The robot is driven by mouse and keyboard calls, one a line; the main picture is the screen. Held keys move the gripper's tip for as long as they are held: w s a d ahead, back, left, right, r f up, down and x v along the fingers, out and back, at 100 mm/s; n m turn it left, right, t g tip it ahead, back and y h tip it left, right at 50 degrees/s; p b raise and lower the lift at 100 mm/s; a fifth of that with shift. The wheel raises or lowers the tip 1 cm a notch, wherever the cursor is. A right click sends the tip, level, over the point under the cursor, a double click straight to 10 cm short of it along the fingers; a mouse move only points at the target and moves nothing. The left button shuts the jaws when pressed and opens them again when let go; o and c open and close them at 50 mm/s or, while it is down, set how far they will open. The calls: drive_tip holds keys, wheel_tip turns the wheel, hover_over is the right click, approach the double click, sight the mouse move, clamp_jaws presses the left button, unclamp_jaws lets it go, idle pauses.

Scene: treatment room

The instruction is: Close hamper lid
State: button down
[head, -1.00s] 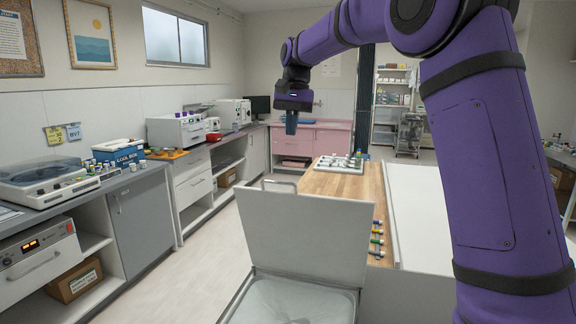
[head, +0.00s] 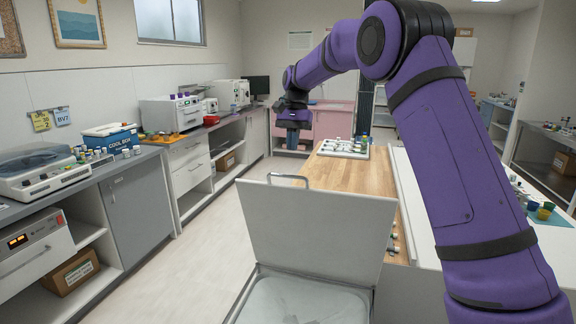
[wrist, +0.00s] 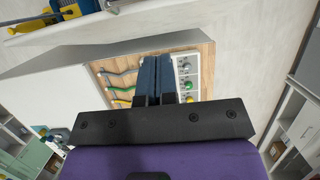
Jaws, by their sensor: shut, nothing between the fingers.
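The hamper lid (head: 316,229) is a flat grey-white panel standing raised and tilted in the head view, with a metal handle (head: 287,177) on its top edge. Below it is the open hamper (head: 254,297) with a pale liner (head: 305,302) inside. My gripper (head: 292,136) is up and beyond the lid, pointing down, apart from the lid and handle. In the wrist view my gripper's dark blue fingers (wrist: 156,80) are together with nothing between them.
A wooden-topped table (head: 362,175) with a white rack (head: 343,150) stands behind the lid. Counters with a blue cool box (head: 110,137) and instruments line the left wall. The floor (head: 190,255) between counters and hamper is clear.

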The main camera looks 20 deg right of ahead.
drive_tip(key=s+f, duration=0.1)
drive_tip(key=s+a+f, duration=0.1)
drive_tip(key=f, duration=0.1)
drive_tip(key=s+a+f, duration=0.1)
drive_tip(key=f, duration=0.1)
drive_tip(key=shift+s+a, duration=0.25)
drive_tip(key=shift+s, duration=0.1)
drive_tip(key=shift+s+a, duration=0.1)
drive_tip(key=shift+s, duration=0.1)
